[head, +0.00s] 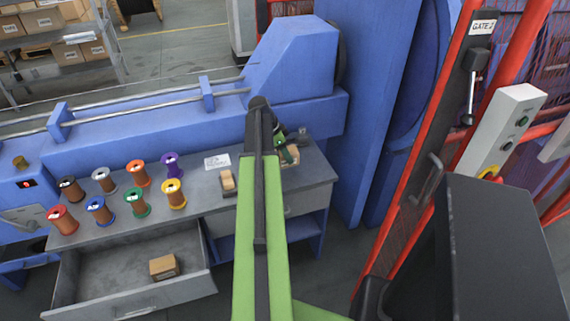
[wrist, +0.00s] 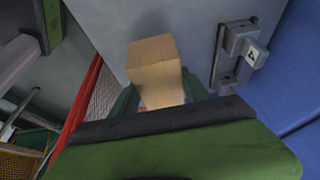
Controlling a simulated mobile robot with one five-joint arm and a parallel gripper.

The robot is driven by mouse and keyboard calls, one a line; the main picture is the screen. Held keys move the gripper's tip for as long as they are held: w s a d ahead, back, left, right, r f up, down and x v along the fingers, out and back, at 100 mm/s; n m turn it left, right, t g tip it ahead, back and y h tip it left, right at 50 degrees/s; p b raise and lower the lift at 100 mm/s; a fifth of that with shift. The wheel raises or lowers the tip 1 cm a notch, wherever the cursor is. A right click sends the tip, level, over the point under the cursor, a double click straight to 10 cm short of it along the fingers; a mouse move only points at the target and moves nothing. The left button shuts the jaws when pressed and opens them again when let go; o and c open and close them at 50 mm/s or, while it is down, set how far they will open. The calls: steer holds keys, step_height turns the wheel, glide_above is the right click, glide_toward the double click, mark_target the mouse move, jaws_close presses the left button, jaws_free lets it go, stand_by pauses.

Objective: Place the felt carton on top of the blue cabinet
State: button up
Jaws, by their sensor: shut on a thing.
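My gripper (wrist: 160,98) is shut on a small tan carton (wrist: 155,55), with a green finger on each side of it in the wrist view. A grey panel fills the background behind the carton. In the head view my green arm reaches over the grey-topped bench, and its end (head: 284,146) is partly hidden by the arm. A small carton (head: 292,155) shows beside that end, near the bench's right part. I cannot read a felt label on any carton. Large blue housings (head: 370,110) stand behind the bench; I cannot tell whether one is the blue cabinet.
Several coloured spools (head: 135,200) stand on the bench left of my arm. Another carton (head: 228,180) lies beside the arm. An open drawer (head: 125,290) holds a carton (head: 163,267). A red gate frame (head: 420,150) rises on the right. A grey handle (wrist: 232,52) juts from the panel.

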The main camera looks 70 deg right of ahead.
steer(key=shift+f+b, duration=2.15)
steer(key=shift+f, duration=0.1)
steer(key=o, duration=1.5)
steer(key=shift+r, duration=0.15)
steer(key=shift+c, duration=0.2)
steer(key=p+v, duration=1.1)
steer(key=v, duration=0.1)
steer(key=shift+p, duration=0.35)
steer(key=shift+r, duration=0.1)
